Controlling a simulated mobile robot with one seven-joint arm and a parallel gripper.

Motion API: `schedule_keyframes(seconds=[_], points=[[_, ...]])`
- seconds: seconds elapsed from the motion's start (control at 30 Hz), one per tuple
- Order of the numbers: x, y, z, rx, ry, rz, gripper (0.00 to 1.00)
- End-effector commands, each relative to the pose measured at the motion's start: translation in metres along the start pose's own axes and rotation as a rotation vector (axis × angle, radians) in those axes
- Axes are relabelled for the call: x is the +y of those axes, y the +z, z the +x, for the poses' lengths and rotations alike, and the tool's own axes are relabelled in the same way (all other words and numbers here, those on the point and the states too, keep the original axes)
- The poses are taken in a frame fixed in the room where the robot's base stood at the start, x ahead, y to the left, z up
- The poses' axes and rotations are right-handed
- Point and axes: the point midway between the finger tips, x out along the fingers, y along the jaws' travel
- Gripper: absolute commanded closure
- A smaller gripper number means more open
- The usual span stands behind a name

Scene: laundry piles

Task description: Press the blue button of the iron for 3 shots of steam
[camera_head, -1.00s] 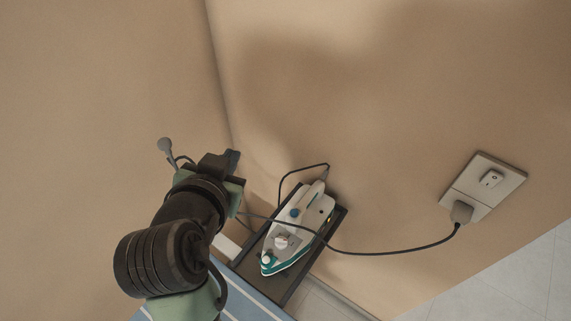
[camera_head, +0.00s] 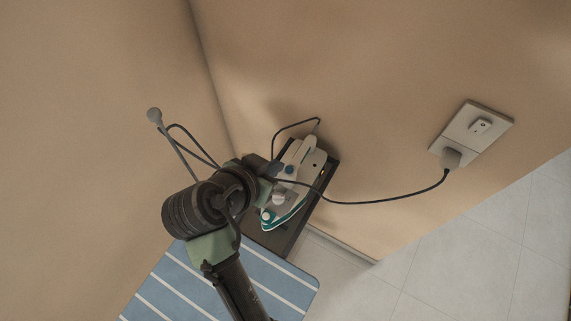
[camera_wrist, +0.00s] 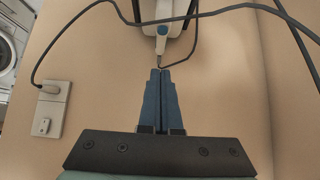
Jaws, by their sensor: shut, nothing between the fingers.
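The white and teal iron (camera_head: 308,161) lies on a dark narrow stand against the wall. Its blue button (camera_head: 289,169) shows on top. In the wrist view the iron (camera_wrist: 150,10) is at the top edge, partly cut off, with the blue button (camera_wrist: 163,29) near its cord end. My gripper (camera_wrist: 162,72) is shut and empty, its tips pointing at that end and appearing just below the button in the picture. In the head view my gripper (camera_head: 267,167) is at the iron's left side, overlapping it; whether it touches is unclear.
The dark stand (camera_head: 285,240) holds the iron. A dark cord (camera_head: 375,202) crosses in front of the iron to the wall socket (camera_head: 470,130). A blue striped board (camera_head: 180,285) lies below.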

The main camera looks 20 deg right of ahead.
Motion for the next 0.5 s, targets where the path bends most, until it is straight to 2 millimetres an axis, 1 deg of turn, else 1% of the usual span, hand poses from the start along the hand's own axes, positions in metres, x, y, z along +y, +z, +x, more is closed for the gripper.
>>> schedule_keyframes(seconds=[0.1,0.33,0.5], points=[[0.001,-0.002,0.024,-0.002,0.003,-0.001,1.0],[0.0,-0.001,0.067,-0.003,0.001,0.001,1.0],[-0.001,0.017,0.084,-0.002,-0.001,-0.003,1.0]])
